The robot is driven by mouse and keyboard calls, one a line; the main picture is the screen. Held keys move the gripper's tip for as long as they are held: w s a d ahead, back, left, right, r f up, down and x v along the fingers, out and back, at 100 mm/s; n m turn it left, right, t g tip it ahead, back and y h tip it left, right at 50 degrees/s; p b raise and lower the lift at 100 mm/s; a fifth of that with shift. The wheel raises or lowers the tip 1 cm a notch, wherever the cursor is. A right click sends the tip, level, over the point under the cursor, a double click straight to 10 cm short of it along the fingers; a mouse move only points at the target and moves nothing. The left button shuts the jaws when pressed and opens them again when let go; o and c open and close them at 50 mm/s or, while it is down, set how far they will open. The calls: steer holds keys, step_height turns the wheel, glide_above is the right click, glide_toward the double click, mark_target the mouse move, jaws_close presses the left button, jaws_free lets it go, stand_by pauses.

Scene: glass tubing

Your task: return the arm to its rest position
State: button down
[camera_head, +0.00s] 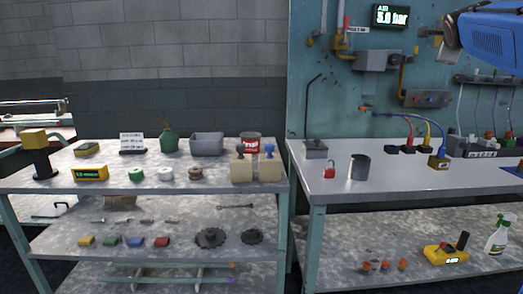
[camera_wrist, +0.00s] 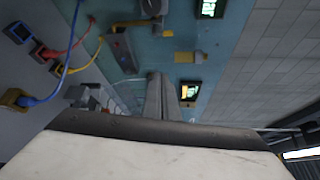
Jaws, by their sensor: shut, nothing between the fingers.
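My gripper (camera_wrist: 160,80) shows in the wrist view as two long grey fingers reaching out from a dark plate and a pale housing. The fingers lie together, shut, with nothing seen between them. They point toward the teal wall panel (camera_wrist: 120,65) and appear apart from it. In the head view a blue link of my arm (camera_head: 495,40) is raised at the top right, above the right bench (camera_head: 420,181). The gripper itself cannot be clearly made out there.
The air display (camera_head: 391,16) and pipe fittings (camera_head: 376,60) sit on the panel near my arm. Coloured cables (camera_head: 425,118) run to small boxes on the right bench, where a dark cup (camera_head: 360,168) stands. The left bench (camera_head: 110,180) carries tubs and blocks.

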steer(key=s+a+f+n+g+y, duration=0.2)
steer(key=s+a+f+n, duration=0.6)
steer(key=s+f, duration=0.6)
steer(key=s+a+f+n+g+y, duration=0.3)
steer(key=s+a+f+n, duration=0.6)
steer(key=s+f, duration=0.6)
steer(key=s+a+f+n+g+y, duration=0.2)
steer(key=s+a+f+n+g, duration=0.3)
steer(key=f, duration=1.8)
steer(key=s+a+n, duration=0.3)
steer(key=s+a, duration=0.3)
steer(key=s, duration=0.3)
steer(key=shift+s+n+y, duration=0.25)
steer(key=shift+n+y, duration=0.05)
steer(key=shift+y, duration=0.1)
